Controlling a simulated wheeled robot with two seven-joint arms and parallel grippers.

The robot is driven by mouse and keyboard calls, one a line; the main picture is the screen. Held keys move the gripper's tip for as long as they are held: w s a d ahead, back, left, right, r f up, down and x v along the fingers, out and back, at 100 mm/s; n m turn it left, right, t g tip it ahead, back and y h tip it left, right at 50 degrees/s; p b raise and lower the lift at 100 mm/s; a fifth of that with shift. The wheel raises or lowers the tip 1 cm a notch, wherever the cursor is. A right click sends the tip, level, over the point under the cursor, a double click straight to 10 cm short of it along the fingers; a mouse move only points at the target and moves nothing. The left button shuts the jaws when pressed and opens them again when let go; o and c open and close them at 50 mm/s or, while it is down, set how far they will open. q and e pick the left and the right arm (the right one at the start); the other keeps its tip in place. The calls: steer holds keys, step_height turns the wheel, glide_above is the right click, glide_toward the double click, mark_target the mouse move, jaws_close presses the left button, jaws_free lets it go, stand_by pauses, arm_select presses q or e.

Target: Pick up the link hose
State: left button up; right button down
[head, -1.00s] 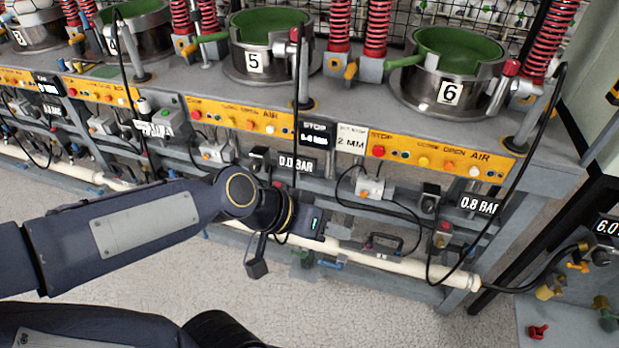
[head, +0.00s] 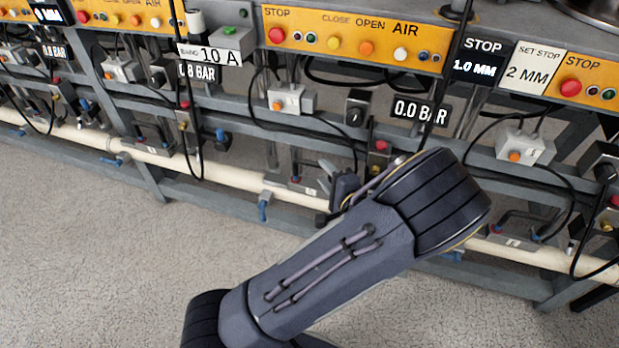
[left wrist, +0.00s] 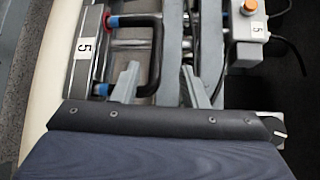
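The link hose (left wrist: 155,60) is a black U-shaped hose with a red end and a blue end, beside a grey plate labelled 5 (left wrist: 84,47) in the left wrist view. My left gripper (left wrist: 160,67) is open, its two grey fingers apart. In that view, the hose's long side lies between the fingertips, nearer the left finger; I see no grip on it, and the depth gap cannot be told. In the head view my left forearm and wrist cover most of the gripper. My right gripper is not in view.
A cream pipe (head: 230,178) runs along the low grey frame. A switch box with an orange button (left wrist: 247,18) and black cables sit right of the fingers. Control panels (head: 350,40) line the bench above. The floor in front (head: 90,240) is clear.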

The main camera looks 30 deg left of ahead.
mark_target(317, 167)
arm_select(q)
steer(key=shift+w+a+f, duration=0.1)
steer(key=shift+w+a, duration=0.05)
steer(key=shift+a, duration=0.25)
steer(key=b+x, duration=0.1)
steer(key=x, duration=0.1)
steer(key=b+x, duration=0.1)
steer(key=x, duration=0.1)
steer(key=b+x, duration=0.2)
steer(key=shift+w+a+f, duration=0.1)
steer(key=shift+f, duration=0.2)
steer(key=shift+w+a, duration=0.1)
steer(key=shift+a, duration=0.1)
steer(key=shift+r, duration=0.1)
steer(key=shift+c, duration=0.3)
jaws_close()
